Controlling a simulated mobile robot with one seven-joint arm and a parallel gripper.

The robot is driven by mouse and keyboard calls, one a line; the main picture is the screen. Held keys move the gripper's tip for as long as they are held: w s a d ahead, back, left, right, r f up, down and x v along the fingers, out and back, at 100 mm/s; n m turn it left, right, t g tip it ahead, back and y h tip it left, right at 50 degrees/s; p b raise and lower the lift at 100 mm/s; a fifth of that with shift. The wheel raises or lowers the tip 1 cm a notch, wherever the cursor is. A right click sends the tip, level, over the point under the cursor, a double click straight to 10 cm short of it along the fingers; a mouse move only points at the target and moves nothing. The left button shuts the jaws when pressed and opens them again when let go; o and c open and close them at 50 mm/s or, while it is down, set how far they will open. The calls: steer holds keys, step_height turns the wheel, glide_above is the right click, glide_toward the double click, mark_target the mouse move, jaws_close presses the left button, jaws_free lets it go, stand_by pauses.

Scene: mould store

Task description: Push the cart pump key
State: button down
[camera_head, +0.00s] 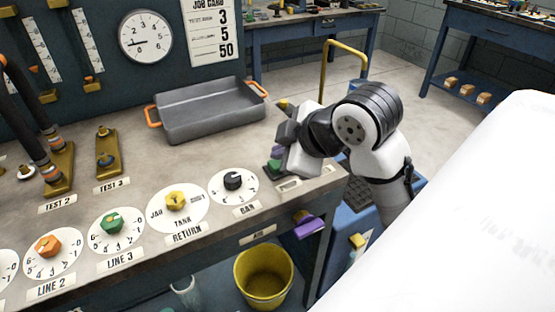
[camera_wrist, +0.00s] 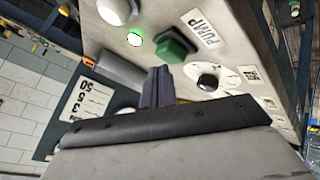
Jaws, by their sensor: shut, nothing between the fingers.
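The pump key is a green square block (camera_wrist: 174,47) beside a white label reading PUMP (camera_wrist: 200,32) in the wrist view. In the head view a bit of green (camera_head: 271,167) shows at the bench's right end, mostly covered by my gripper. My gripper (camera_wrist: 158,72) is shut and empty, its dark fingertips just beside the key in the wrist view. I cannot tell whether they touch it. In the head view my gripper (camera_head: 277,154) is over the bench's right end.
A lit green lamp (camera_wrist: 134,39) and a pale round knob (camera_wrist: 117,10) sit by the key. The black BAR knob (camera_head: 233,181) is close on its left. A grey tray (camera_head: 212,112) lies behind. A purple handle (camera_head: 309,228) sticks out below the bench edge, above a yellow bucket (camera_head: 263,279).

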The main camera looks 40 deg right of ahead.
steer(key=shift+f+b, duration=0.4)
steer(key=shift+f, duration=0.1)
stand_by(0.4)
steer(key=shift+r, duration=0.2)
steer(key=shift+r+p, duration=0.8)
step_height(320, 180, up, 6)
steer(key=p, duration=0.4)
steer(key=shift+p, duration=0.4)
